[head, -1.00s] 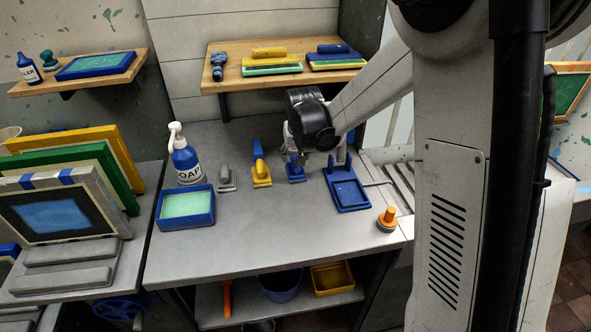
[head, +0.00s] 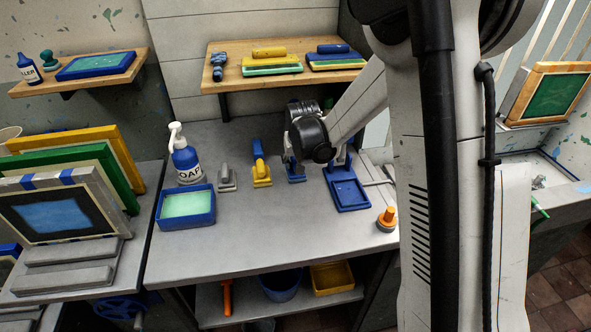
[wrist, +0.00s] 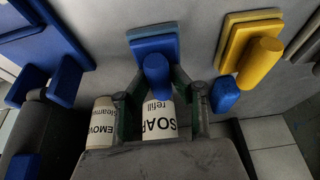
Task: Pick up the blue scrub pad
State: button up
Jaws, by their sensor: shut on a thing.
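The blue scrub pad (head: 296,176) is at the middle of the grey counter, partly hidden by my wrist in the head view. The wrist view shows its flat blue pad (wrist: 154,47) and its upright blue handle (wrist: 156,70). My gripper (wrist: 157,84) is shut on that handle, with one dark finger on each side. In the head view my gripper (head: 294,160) is above the pad, its fingers mostly hidden. I see no clear gap between pad and counter.
A blue tray (head: 349,194) is close at right. Labelled white containers (wrist: 160,122) stand behind the handle. The counter front (head: 260,235) is clear.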

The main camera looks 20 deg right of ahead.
jog(key=shift+r, duration=0.15)
grip_shut()
jog(key=shift+r, duration=0.65)
notch_tip(320, 180, up, 3)
jog(key=shift+s+a+f, duration=0.1)
jog(key=shift+a, duration=0.05)
jog(key=s+a+r+b, duration=0.1)
jog(key=s+a+r, duration=0.4)
jog(key=a, duration=0.4)
jog(key=shift+s+a+r, duration=0.35)
jog(key=shift+s+r, duration=0.05)
jog(key=shift+r, duration=0.4)
jog(key=shift+o, duration=1.5)
grip_release()
grip_shut()
